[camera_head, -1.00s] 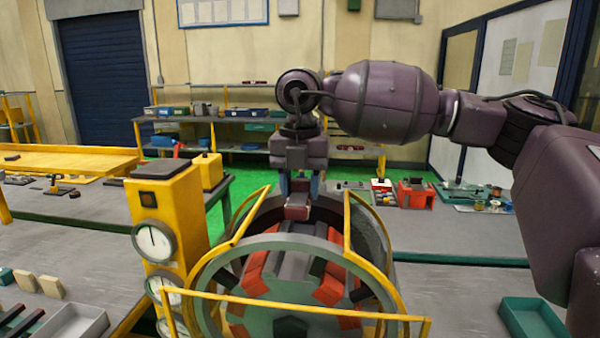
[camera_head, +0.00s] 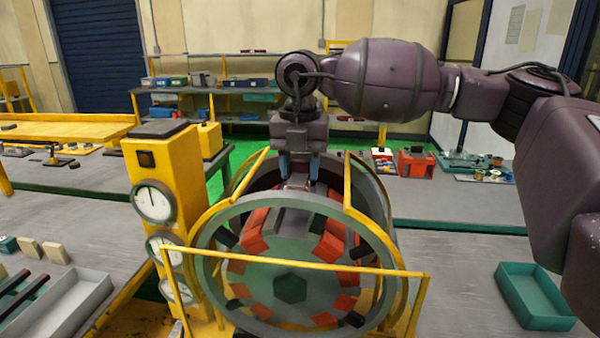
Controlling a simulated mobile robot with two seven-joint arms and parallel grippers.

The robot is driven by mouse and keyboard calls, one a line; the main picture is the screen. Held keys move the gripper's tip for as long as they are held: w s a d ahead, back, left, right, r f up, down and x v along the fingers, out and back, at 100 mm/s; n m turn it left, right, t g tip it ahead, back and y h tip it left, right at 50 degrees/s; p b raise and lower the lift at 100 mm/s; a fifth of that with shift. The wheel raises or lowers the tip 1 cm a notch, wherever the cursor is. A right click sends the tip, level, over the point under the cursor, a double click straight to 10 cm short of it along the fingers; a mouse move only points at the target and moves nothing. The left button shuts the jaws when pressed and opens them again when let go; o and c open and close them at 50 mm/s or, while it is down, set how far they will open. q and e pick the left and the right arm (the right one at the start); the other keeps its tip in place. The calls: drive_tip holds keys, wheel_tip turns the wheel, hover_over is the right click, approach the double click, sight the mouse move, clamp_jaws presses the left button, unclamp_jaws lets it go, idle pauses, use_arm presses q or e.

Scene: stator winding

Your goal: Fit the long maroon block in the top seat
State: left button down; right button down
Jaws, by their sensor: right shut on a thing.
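The stator (camera_head: 215,262) is a grey ring machine at the centre, with several red blocks (camera_head: 334,240) seated around its inside. My right gripper (camera_head: 299,172) points down behind the ring's upper front rim, over the top of the stator. It is shut on the long maroon block (camera_head: 297,182), of which only a small reddish end shows between the fingers. The top seat lies under the block, among dark grey parts (camera_head: 294,216). The rim and gripper hide most of the block, so I cannot tell whether it touches the seat. My left gripper is not in view.
Yellow guard rails (camera_head: 290,266) cross in front of the stator and rise on both sides. A yellow gauge post (camera_head: 155,165) stands close on the left. A green tray (camera_head: 535,297) is at right and a grey tray (camera_head: 82,302) at left.

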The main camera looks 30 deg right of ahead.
sight(300, 172)
drive_tip(key=shift+f, duration=0.15)
drive_tip(key=shift+f+b, duration=0.4)
drive_tip(key=shift+b, duration=0.1)
drive_tip(key=shift+f+b, duration=0.5)
drive_tip(key=shift+f, duration=0.2)
drive_tip(key=shift+f, duration=0.35)
idle(0.5)
drive_tip(key=c, duration=0.6)
unclamp_jaws()
drive_tip(key=shift+o, duration=0.4)
drive_tip(key=shift+f, duration=0.1)
